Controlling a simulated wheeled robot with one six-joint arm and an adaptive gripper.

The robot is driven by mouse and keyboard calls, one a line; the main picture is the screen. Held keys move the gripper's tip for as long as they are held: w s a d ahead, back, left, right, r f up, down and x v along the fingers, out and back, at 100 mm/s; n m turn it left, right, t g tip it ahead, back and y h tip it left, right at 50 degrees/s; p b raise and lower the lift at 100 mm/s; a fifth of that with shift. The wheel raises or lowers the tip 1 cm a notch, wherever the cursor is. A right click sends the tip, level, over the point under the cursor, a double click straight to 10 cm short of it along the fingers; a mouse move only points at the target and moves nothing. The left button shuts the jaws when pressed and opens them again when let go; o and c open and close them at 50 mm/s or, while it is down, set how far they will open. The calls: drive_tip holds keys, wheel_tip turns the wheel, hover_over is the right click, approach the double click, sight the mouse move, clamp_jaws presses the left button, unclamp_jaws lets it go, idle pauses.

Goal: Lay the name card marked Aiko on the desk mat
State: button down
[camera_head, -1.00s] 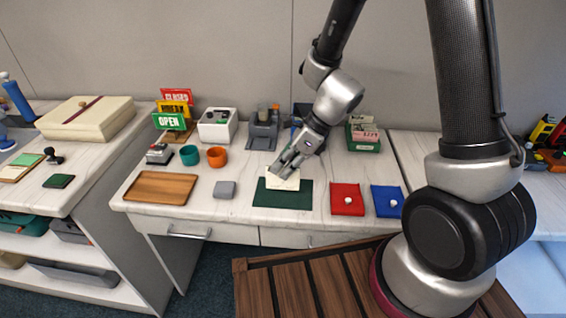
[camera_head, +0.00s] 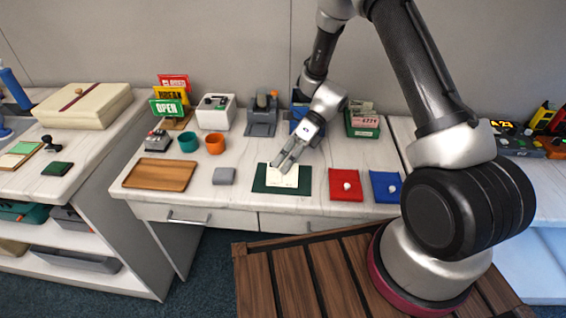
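A cream card (camera_head: 284,180) is over the dark green desk mat (camera_head: 302,186), at its back middle part. I cannot read any name on it at this size. My gripper (camera_head: 279,169) reaches down from the upper right, its fingertips at the card's back left edge. Whether the fingers still grip the card, and whether the card lies flat on the mat, I cannot tell. A green card box (camera_head: 362,132) with more cards, one pink, stands behind and to the right.
Red (camera_head: 346,186) and blue (camera_head: 385,187) mats, each with a white knob-like thing, lie right of the green mat. A grey block (camera_head: 223,176) and wooden tray (camera_head: 160,174) lie left. Cups, signs and a grey device (camera_head: 262,118) stand behind.

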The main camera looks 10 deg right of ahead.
drive_tip(key=c, duration=0.8)
unclamp_jaws()
drive_tip(key=shift+o, duration=0.2)
drive_tip(key=shift+v, duration=2.5)
wheel_tip(320, 180, up, 5)
drive_tip(key=shift+f, duration=0.1)
